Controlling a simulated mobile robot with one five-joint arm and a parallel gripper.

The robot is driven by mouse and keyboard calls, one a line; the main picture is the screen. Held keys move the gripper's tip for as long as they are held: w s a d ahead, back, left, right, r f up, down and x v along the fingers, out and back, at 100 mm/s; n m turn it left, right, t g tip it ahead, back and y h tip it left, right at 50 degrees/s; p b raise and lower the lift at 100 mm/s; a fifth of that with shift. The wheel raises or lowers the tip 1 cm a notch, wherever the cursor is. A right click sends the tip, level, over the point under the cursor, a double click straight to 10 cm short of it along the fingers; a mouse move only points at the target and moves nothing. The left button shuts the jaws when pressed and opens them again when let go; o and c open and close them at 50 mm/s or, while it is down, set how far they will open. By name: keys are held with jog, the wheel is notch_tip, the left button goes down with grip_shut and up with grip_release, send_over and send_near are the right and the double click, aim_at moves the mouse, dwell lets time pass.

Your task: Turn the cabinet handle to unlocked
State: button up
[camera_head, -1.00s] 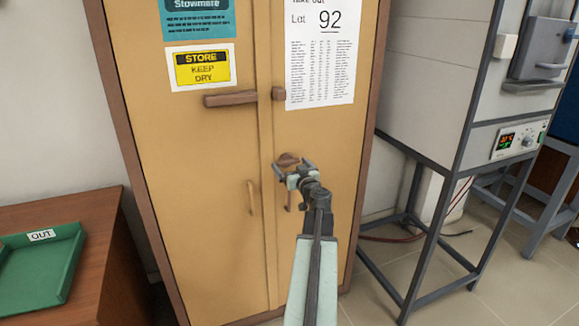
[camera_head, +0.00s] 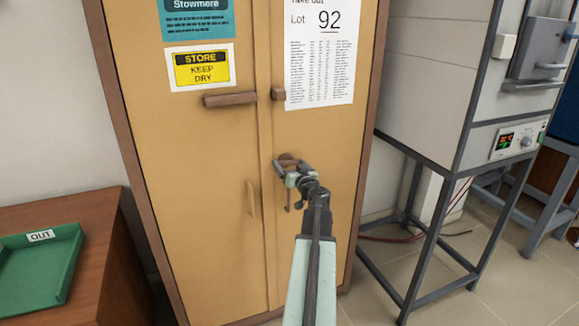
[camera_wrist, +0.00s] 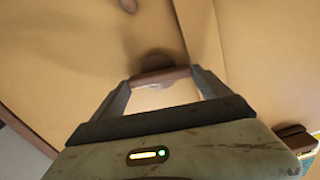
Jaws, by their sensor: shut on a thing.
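The tan two-door cabinet (camera_head: 205,150) stands in the middle of the head view with both doors closed. Its small brown turn handle (camera_head: 287,157) is on the right door near the seam, largely hidden by my gripper. My gripper (camera_head: 286,166) is at this handle. In the wrist view the brown handle (camera_wrist: 160,76) lies crosswise between the two fingertips of my gripper (camera_wrist: 163,79). The jaws are shut on it. A round base shows behind the handle against the door. No lock marking is readable.
A brown bar (camera_head: 230,99) and a small block (camera_head: 278,94) sit higher on the doors. A pull handle (camera_head: 251,198) is on the left door. A desk (camera_head: 95,235) with a green tray (camera_head: 70,262) stands left. A framed furnace (camera_head: 430,70) stands close on the right.

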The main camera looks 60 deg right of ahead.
jog(key=m, duration=0.8)
jog(key=shift+f, duration=0.1)
jog(key=m, duration=0.4)
jog(key=shift+f+m, duration=0.1)
jog(key=shift+m, duration=1.9)
jog(key=o, duration=1.2)
jog(key=shift+c, duration=0.2)
jog(key=shift+d, duration=0.1)
jog(key=shift+s, duration=0.15)
